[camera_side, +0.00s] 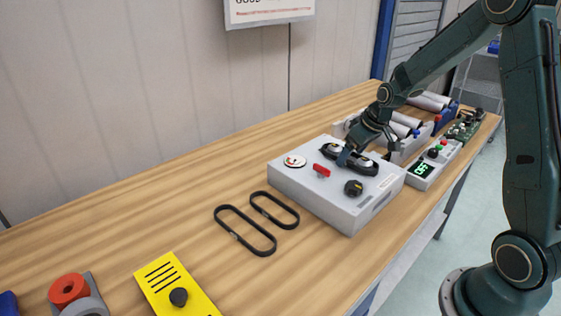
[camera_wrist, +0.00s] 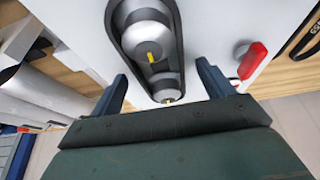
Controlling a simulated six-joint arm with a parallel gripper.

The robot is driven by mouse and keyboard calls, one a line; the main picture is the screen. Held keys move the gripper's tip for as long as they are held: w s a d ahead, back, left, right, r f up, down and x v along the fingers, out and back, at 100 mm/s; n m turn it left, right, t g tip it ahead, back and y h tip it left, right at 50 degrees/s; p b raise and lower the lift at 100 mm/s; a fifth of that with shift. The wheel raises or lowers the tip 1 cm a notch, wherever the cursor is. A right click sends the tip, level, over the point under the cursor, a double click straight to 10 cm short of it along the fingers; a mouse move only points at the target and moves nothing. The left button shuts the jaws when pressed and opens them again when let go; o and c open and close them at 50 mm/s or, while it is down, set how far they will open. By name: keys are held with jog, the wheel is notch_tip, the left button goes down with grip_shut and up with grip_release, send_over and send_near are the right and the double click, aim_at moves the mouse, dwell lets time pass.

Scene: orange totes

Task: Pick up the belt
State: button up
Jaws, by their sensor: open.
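A black belt (camera_side: 372,166) runs around two grey pulleys on top of a light grey box (camera_side: 335,213). In the wrist view the belt (camera_wrist: 119,43) is a dark loop around the two pulleys (camera_wrist: 148,25), which have yellow marks. My gripper (camera_side: 346,157) is low over the box at this belt. In the wrist view my gripper (camera_wrist: 162,78) is open, with one finger on each side of the near end of the loop. I cannot tell whether the fingers touch the belt. Two more black belts (camera_side: 245,230) (camera_side: 274,210) lie flat on the table.
The box also carries a red handle (camera_side: 321,170), a round dial (camera_side: 294,161) and a black knob (camera_side: 353,188). A small display unit (camera_side: 428,166) and rollers (camera_side: 404,127) stand to the right. A yellow panel (camera_side: 176,287) lies at the front left. The table's back left is clear.

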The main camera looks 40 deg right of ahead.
jog(key=c, duration=1.1)
jog(key=shift+o, duration=0.2)
jog(key=shift+r, duration=0.15)
notch_tip(320, 180, up, 20)
dwell(0.5)
